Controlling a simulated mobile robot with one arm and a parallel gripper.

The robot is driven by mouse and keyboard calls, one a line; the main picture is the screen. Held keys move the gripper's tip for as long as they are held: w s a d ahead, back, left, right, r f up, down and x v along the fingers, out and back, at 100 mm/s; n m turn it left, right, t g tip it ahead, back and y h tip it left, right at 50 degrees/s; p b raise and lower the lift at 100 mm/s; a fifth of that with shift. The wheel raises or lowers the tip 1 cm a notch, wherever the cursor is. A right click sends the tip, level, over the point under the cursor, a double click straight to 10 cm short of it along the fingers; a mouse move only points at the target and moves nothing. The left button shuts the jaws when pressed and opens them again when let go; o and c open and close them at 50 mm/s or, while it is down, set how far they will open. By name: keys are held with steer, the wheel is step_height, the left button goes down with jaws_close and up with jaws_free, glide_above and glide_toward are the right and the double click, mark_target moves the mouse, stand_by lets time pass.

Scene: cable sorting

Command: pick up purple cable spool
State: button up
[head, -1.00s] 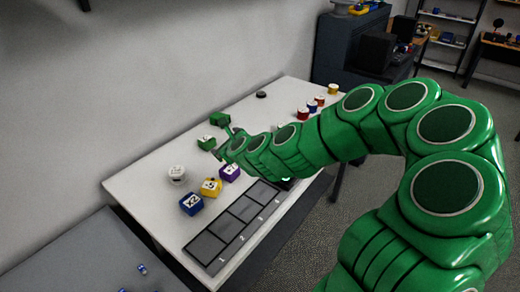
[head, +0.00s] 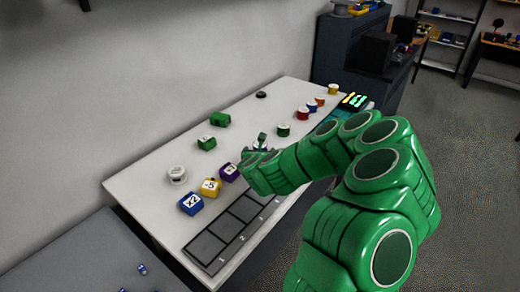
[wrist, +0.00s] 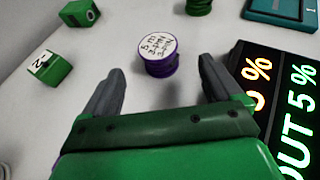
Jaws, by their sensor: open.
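The purple cable spool (wrist: 158,58) stands upright on the white table in the wrist view, with a white handwritten label on top. It is ahead of my gripper (wrist: 160,68), roughly centred between the two grey fingers. The fingers are open, with nothing between them touching the spool that I can see.
Green blocks (head: 206,142) lie left; a green spool (head: 283,129) stands beyond my gripper. A lit dark panel (wrist: 285,95) lies right of my gripper; a numbered tray (head: 206,247) lines the front.

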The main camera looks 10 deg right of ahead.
steer(key=shift+f+x, duration=0.15)
steer(key=shift+x, duration=2)
steer(key=shift+f+x, duration=0.15)
steer(key=shift+x, duration=2)
steer(key=shift+s+a, duration=0.1)
steer(key=shift+a, duration=0.05)
steer(key=c, duration=1.1)
steer(key=shift+r, duration=0.15)
steer(key=shift+r, duration=0.65)
steer(key=s+r, duration=1.1)
steer(key=s, duration=0.2)
steer(key=shift+s+d+r, duration=0.25)
steer(key=shift+s+d, duration=0.1)
steer(key=shift+s, duration=0.05)
